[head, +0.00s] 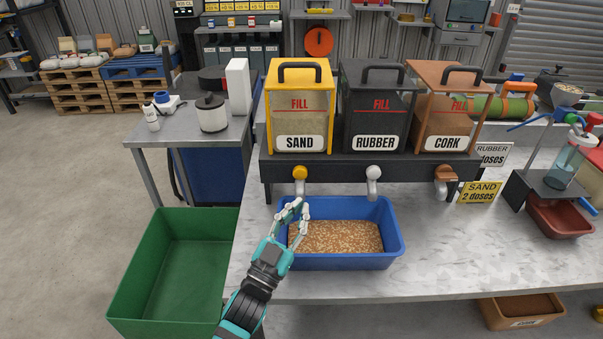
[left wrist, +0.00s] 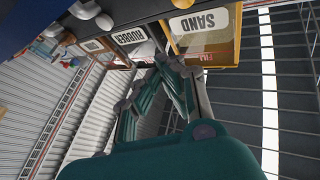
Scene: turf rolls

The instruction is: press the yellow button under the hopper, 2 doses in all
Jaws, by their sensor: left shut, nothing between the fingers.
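The yellow button (head: 300,174) sits under the yellow SAND hopper (head: 298,108), on the front of the dark dispenser stand. My left gripper (head: 298,207) is shut and empty. In the head view its fingertips are just below the yellow button, over the left part of a blue tray (head: 396,243) holding tan granules. I see a gap between fingertips and button in the head view, but cannot judge the depth. My right gripper is not in view.
A white button (head: 374,174) is under the RUBBER hopper (head: 372,112) and a brown one (head: 446,175) under the CORK hopper (head: 440,115). A yellow sign (head: 480,192) reads SAND 2 doses. A green bin (head: 150,270) stands left of the table.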

